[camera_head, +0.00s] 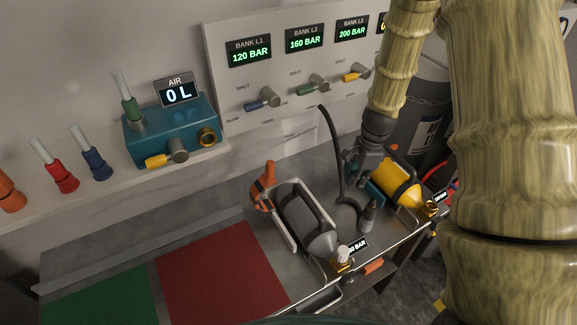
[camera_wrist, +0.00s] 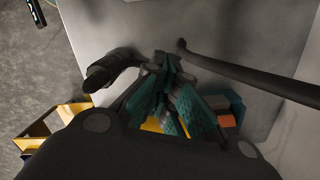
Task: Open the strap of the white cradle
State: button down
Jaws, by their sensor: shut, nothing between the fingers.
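The white cradle (camera_head: 290,183) stands on the bench in the head view, holding a grey cylinder (camera_head: 318,243). A dark strap (camera_head: 323,217) runs over the cylinder, and an orange lever-like part (camera_head: 263,196) is at the cradle's left end. My gripper (camera_head: 366,180) is to the right of this cradle, close to a yellow cylinder (camera_head: 392,183). In the wrist view, my gripper's teal fingers (camera_wrist: 163,68) are together with nothing between them. The white cradle cannot be made out in the wrist view. My gripper hides part of the yellow cylinder.
A black hose (camera_head: 331,150) rises between the white cradle and my gripper; it crosses the wrist view (camera_wrist: 250,76). A dark nozzle (camera_head: 368,215) stands near the bench edge. A teal cradle (camera_wrist: 236,107) is beside my fingers. Red (camera_head: 220,275) and green (camera_head: 105,298) mats lie left.

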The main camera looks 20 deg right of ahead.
jog(key=w+a+r+n+y+b, duration=0.1)
jog(key=w+a+r+y, duration=0.25)
jog(key=r+y, duration=0.2)
jog(key=w+a+r+n+y+b, duration=0.1)
jog(key=w+a+r+y, duration=0.25)
jog(key=r, duration=0.35)
jog(key=a+r+p+x, duration=0.1)
jog(key=p+x, duration=0.3)
jog(key=x, duration=0.9)
jog(key=shift+a+r+t, duration=0.3)
jog(key=shift+a+r, duration=0.15)
jog(key=shift+r, duration=0.15)
jog(key=shift+a+r, duration=0.1)
jog(key=shift+a, duration=0.05)
